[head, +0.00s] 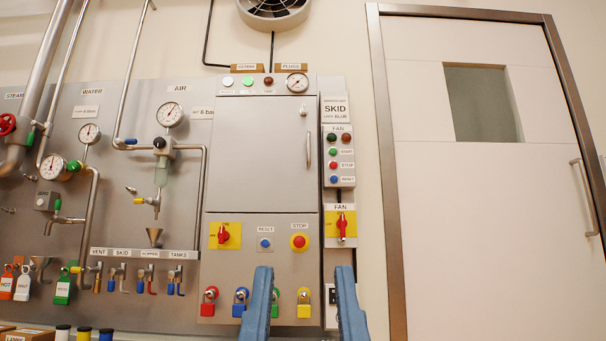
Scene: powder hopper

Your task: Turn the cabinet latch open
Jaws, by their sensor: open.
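The grey metal cabinet (255,155) stands in the middle of the head view with its door closed. A small latch (303,111) sits near the door's upper right edge; its exact turn is too small to tell. A vertical bar handle (308,148) is below it. My gripper (302,275) rises from the bottom edge with two blue fingers wide apart and nothing between them. It is well below the latch in the picture and appears apart from the panel. The fingers partly hide the padlock row.
A fan control box (340,157) is close on the right. Pipes and gauges fill the left; a white door (480,220) is far right.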

